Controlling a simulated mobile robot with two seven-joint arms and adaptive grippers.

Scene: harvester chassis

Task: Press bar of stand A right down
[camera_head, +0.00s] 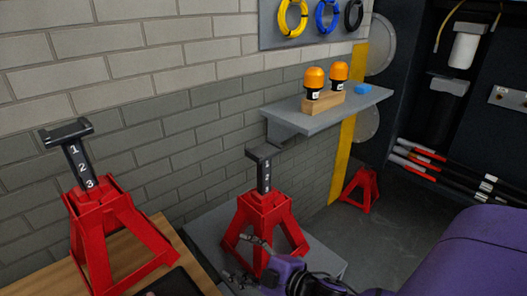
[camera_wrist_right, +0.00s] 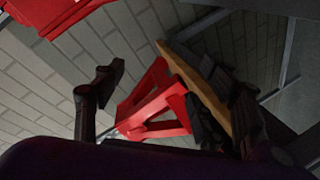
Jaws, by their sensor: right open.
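Two red jack stands are near in the head view, each with a black bar raised out of its top and marked 1, 2, 3. The left stand (camera_head: 112,240) is on a wooden tabletop; its bar (camera_head: 75,160) has a wide saddle. The middle stand (camera_head: 262,212) is on a grey surface, with its bar (camera_head: 264,172) up. I see no letter showing which is stand A. My right gripper (camera_head: 243,260) is open and empty, low in front of the middle stand. The wrist view shows its fingers (camera_wrist_right: 160,72) apart with a red stand (camera_wrist_right: 155,108) beyond. My left gripper is not visible.
A grey wall shelf (camera_head: 335,113) holds two orange beacons (camera_head: 314,82) in a wooden block and a blue item (camera_head: 363,89). Another red stand (camera_head: 361,188) is on the floor behind. A dark flat object (camera_head: 180,284) lies on the wooden tabletop (camera_head: 140,248).

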